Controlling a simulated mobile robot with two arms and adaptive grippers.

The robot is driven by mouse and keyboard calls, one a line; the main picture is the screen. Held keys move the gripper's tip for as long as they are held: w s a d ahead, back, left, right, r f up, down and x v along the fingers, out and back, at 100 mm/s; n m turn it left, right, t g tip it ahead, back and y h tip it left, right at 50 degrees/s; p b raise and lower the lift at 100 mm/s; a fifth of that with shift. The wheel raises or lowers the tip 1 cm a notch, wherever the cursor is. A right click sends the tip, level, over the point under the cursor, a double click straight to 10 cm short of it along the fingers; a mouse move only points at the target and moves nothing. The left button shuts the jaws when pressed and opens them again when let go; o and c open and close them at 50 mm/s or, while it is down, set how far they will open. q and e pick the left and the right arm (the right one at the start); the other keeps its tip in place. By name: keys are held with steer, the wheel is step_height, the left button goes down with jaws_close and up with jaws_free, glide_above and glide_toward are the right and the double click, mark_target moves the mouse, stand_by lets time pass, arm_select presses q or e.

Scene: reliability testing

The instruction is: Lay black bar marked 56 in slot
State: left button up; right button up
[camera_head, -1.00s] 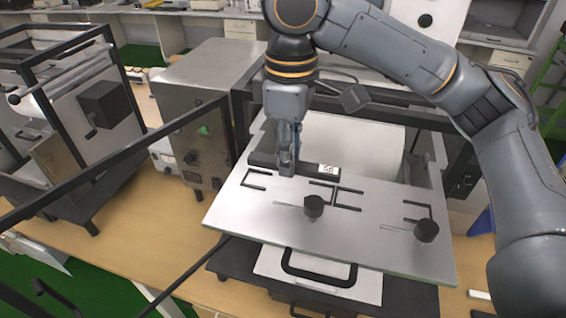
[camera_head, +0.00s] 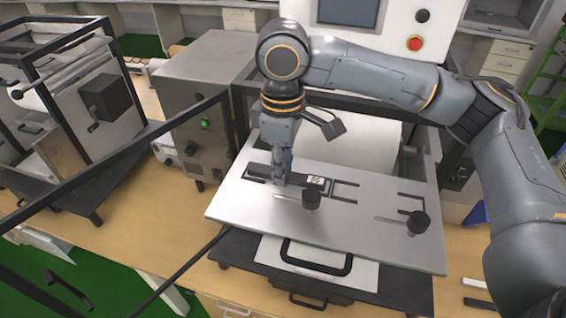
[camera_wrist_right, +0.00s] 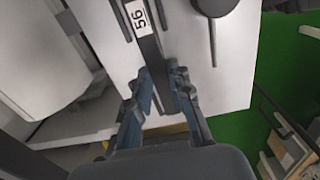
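The black bar marked 56 (camera_head: 315,181) lies along the far left part of the grey plate (camera_head: 370,246), its white label at the right end. In the right wrist view the bar (camera_wrist_right: 151,50) runs between my fingers. My left gripper is not in view.
Black knobs stand on the plate, one (camera_head: 311,198) close to the bar's right end and one (camera_head: 418,222) farther right. An empty slot outline (camera_head: 345,192) lies right of the bar. A metal box (camera_head: 198,110) stands left of the plate. A black handle (camera_head: 316,262) is in front.

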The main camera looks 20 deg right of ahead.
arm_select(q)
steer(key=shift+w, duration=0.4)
arm_select(e)
steer(key=o, duration=0.4)
steer(key=shift+w, duration=0.1)
steer(key=shift+r, duration=0.25)
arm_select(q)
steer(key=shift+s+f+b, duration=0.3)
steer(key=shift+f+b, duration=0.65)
arm_select(e)
step_height(320, 180, up, 12)
steer(key=shift+f, duration=0.1)
